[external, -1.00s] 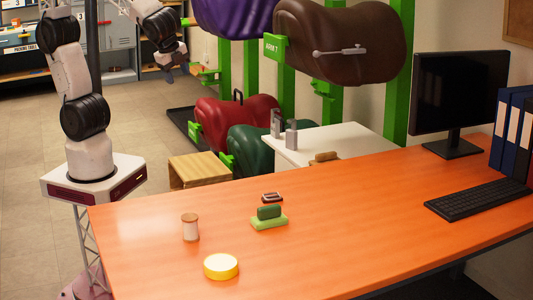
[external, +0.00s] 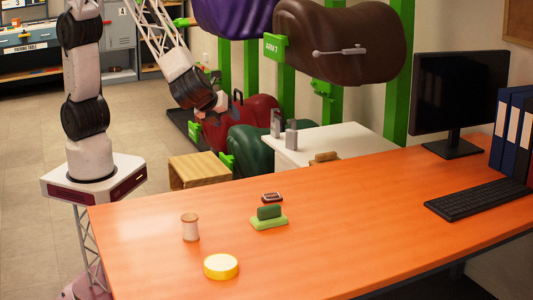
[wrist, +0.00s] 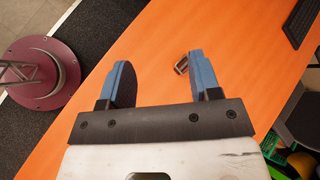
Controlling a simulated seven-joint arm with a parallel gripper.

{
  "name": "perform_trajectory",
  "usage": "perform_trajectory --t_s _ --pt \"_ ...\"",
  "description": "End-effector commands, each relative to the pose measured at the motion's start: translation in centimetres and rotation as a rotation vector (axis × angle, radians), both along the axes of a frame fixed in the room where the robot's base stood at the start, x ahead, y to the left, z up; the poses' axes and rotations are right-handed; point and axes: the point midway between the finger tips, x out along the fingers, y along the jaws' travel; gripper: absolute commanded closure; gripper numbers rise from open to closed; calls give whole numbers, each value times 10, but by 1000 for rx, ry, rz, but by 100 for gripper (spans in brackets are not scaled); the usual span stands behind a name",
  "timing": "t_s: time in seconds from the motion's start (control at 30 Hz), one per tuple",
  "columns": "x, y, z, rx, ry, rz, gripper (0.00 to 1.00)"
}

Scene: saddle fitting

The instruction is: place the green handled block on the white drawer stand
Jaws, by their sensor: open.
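The green handled block (external: 269,218), a light green base with a darker green grip on top, sits on the orange table in the external view. The white drawer stand (external: 330,141) is behind the table's far edge. My gripper (external: 222,103) is in the air, beyond the table's far left part and to the left of the stand, well apart from the block. The block cannot be made out in the wrist view.
On the orange table (external: 370,230) are a thread spool (external: 190,227), a yellow round tin (external: 221,266), a small buckle-like item (external: 272,197), a keyboard (external: 480,198) and a monitor (external: 459,95). Metal items (external: 291,134) and a wooden-handled item (external: 325,157) occupy parts of the stand top.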

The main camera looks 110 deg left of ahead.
Motion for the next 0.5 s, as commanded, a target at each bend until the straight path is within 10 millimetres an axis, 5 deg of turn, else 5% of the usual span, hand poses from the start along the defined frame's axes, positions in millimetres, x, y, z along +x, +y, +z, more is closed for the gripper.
perform_trajectory --t_s 0.5 --pt "87 -91 -95 301 133 -406 43"
